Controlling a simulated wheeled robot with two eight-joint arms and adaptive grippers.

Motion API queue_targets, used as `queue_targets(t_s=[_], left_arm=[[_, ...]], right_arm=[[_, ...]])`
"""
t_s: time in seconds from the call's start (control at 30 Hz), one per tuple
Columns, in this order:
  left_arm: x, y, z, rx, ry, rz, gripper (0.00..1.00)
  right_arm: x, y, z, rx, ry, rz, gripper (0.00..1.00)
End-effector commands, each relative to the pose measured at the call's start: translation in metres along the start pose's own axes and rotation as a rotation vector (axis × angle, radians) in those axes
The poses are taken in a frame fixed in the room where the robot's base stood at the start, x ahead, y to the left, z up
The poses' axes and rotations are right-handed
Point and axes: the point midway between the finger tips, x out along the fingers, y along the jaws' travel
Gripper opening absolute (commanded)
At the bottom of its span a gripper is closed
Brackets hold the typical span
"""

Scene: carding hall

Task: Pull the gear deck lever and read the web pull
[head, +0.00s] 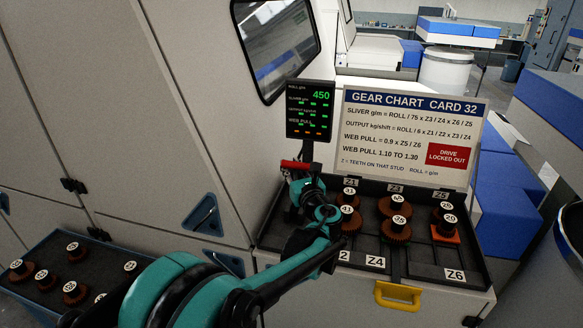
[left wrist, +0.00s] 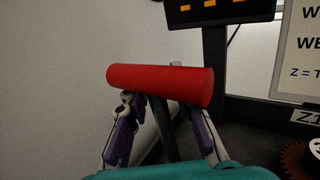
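The gear deck lever has a red bar handle (head: 295,165), which also crosses the left wrist view (left wrist: 160,84). Its dark stem (left wrist: 165,130) shows below the bar. My left gripper (head: 304,180) is at the lever. In the wrist view its two fingers (left wrist: 162,125) stand apart on either side of the stem, with their tips partly hidden by the bar; I cannot tell whether they touch it. The display (head: 310,110) reads 450 for roll; green dashes show for sliver and output, orange ones for web pull. My right gripper is out of view.
The gear deck (head: 375,257) holds several brown numbered gears below the gear chart (head: 408,135), which gives web pull 1.10 to 1.30. A yellow handle (head: 398,296) is on the deck's front. A gear tray (head: 40,262) lies at left. The machine wall (head: 185,110) stands close behind.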

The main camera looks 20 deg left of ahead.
Motion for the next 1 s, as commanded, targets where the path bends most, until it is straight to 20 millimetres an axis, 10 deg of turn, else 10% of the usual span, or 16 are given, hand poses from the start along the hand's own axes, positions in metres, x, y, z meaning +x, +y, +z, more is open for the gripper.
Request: queue_targets(t_s=[0.17, 1.0], left_arm=[[0.000, 0.000, 0.000, 0.000, 0.000, 0.000, 0.00], [-0.030, 0.020, -0.002, -0.132, -0.202, 0.000, 0.00]], right_arm=[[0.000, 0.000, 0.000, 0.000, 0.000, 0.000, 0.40], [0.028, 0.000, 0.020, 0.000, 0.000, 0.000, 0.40]])
